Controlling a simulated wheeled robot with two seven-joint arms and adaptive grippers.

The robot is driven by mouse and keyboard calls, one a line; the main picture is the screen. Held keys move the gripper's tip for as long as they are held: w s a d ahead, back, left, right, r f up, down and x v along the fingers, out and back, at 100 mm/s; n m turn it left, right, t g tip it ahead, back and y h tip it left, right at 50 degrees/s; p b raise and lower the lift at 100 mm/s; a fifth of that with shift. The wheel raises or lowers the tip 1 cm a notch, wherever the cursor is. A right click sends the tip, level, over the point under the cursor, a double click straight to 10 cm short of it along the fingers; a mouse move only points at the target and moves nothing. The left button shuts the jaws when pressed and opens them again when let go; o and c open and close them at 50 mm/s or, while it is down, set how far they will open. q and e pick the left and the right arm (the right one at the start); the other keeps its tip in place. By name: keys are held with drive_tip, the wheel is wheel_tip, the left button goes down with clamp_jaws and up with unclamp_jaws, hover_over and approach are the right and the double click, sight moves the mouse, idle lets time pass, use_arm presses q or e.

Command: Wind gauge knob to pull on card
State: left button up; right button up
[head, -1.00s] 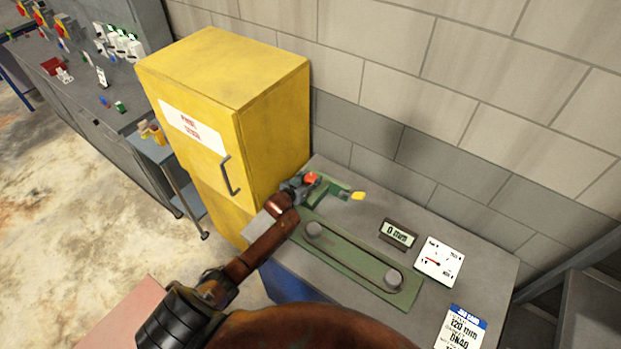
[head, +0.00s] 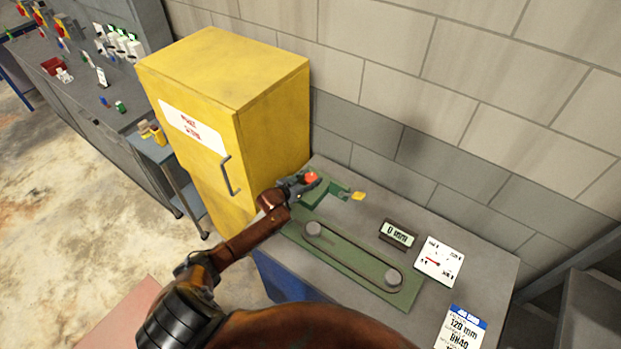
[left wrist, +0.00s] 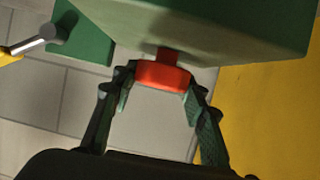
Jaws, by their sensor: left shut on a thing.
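The red knob (head: 311,177) sits on the green gauge housing (head: 323,190) at the far end of the bench. My left gripper (head: 303,181) is at the knob. In the left wrist view the red knob (left wrist: 163,76) is between the fingers of my left gripper (left wrist: 160,85), which are shut on it. The display (head: 397,234) reads 0 mm. The dial (head: 438,261) has a red needle toward its left side. The job card (head: 462,330) shows 120 mm at its top; its lower part is cut off. My right gripper is not in view.
A green plate with two round posts (head: 351,262) lies on the grey bench. A yellow-tipped lever (head: 358,196) sticks out right of the housing. A yellow cabinet (head: 223,125) stands close on the left, and a block wall (head: 430,130) rises behind.

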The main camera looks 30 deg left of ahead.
use_arm(q)
drive_tip(key=o, duration=1.2)
drive_tip(key=shift+s, duration=0.15)
drive_tip(key=v, duration=1.1)
drive_tip(key=shift+s+a+r, duration=0.15)
drive_tip(key=shift+s+r, duration=0.05)
drive_tip(key=shift+s, duration=0.1)
drive_tip(key=shift+w, duration=0.1)
